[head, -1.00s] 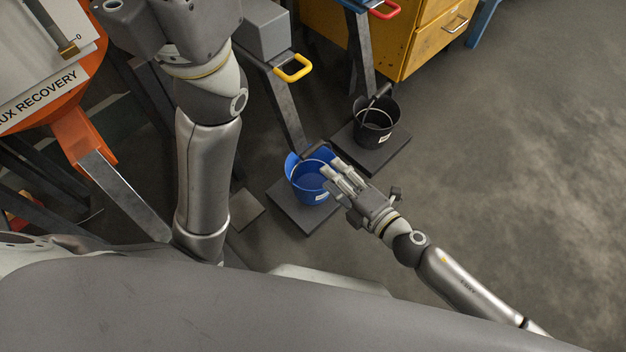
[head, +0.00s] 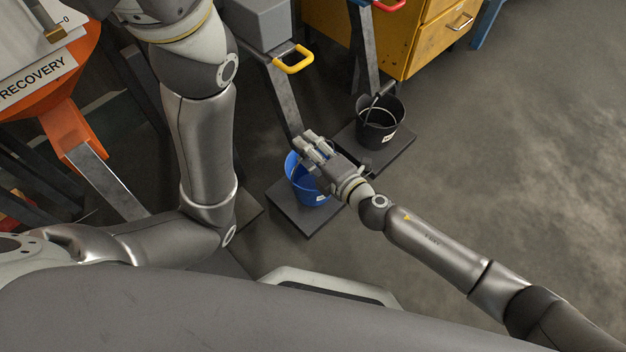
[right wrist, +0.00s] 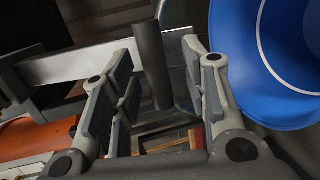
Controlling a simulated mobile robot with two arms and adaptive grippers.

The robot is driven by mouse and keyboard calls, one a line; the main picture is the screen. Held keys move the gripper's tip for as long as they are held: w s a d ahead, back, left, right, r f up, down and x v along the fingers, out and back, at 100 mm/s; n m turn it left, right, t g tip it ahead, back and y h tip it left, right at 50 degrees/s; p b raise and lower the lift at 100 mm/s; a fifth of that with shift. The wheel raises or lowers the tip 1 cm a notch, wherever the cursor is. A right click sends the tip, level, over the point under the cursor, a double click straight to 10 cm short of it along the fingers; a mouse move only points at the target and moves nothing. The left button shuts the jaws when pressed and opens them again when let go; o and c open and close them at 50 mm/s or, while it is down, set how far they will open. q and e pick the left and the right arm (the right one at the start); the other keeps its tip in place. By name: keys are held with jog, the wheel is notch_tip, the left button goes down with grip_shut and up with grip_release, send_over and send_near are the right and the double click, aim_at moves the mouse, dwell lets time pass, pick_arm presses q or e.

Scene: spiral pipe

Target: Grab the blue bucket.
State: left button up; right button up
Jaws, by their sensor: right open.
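The blue bucket (head: 297,183) stands on a dark square base plate in the middle of the head view, partly covered by my right gripper (head: 311,143). In the right wrist view the bucket (right wrist: 258,75) fills the upper right, beside and outside the right finger. My right gripper (right wrist: 157,55) is open there. A dark cylinder (right wrist: 152,65), which looks like the bucket's handle grip, stands between its fingers; I cannot tell whether they touch it. My left arm runs up out of the head view, and its gripper is not in view.
A black bucket (head: 380,122) stands on its own plate behind and to the right. A post with a yellow handle (head: 293,60) rises behind the blue bucket. A yellow cabinet (head: 420,45) is at the back; an orange hopper (head: 45,75) is at left. Floor at right is clear.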

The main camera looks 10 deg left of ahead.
grip_shut()
dwell(0.4)
jog(key=shift+r, duration=0.25)
